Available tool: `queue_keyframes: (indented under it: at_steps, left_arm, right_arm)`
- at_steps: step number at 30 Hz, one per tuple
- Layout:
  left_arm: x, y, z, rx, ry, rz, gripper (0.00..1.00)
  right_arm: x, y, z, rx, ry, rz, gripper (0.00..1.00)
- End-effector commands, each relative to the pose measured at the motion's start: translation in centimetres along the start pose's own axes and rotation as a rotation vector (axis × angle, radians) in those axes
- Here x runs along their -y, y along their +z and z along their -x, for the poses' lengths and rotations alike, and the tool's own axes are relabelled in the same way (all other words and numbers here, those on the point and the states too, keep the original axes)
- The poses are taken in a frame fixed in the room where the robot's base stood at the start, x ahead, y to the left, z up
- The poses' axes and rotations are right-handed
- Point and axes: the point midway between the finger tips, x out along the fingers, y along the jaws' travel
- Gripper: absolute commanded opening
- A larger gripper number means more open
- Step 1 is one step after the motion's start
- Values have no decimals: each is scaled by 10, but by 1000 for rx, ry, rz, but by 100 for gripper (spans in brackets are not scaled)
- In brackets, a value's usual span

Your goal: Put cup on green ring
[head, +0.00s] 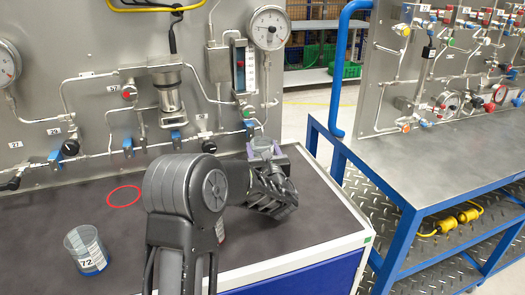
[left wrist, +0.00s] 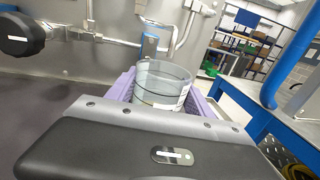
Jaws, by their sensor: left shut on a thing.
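My left gripper (head: 266,150) is over the right part of the dark worktop, in front of the gauge panel. Its purple fingers (left wrist: 122,86) are shut on a clear cup (left wrist: 163,82), which stands upright between them in the left wrist view. In the head view the gripper hides most or all of that cup. Another clear cup (head: 86,250), with a blue base and a "72" label, stands on the worktop at the left. A red ring (head: 124,196) lies flat on the worktop. No green ring shows; my arm covers part of the worktop. My right gripper is out of view.
The gauge panel (head: 95,95) with pipes, valves and gauges rises behind the worktop (head: 290,235). A small object (head: 221,230) is mostly hidden behind my arm. A blue-framed bench (head: 445,160) stands to the right. The worktop's front right is clear.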

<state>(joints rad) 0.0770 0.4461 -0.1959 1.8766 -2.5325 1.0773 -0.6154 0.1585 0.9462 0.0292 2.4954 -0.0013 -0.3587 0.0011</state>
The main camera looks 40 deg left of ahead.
Motion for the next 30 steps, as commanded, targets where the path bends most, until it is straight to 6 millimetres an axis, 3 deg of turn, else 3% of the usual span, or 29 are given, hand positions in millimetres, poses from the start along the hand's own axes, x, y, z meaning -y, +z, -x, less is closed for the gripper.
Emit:
queue_keyframes:
  at_steps: [3, 13, 14, 22, 30]
  left_arm:
    - [2, -10, 2, -4, -4, -3, 13]
    - [2, -14, 2, -3, -4, -2, 13]
    - [2, -14, 2, -3, -4, -2, 61]
    - [1, -12, 2, -4, -3, -2, 82]
    - [1, -11, 2, -4, -3, -2, 82]
  right_arm:
    - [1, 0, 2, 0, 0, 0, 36]
    - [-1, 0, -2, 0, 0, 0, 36]
    - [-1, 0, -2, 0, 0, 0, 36]
    - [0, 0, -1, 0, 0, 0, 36]
    - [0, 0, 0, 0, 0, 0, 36]
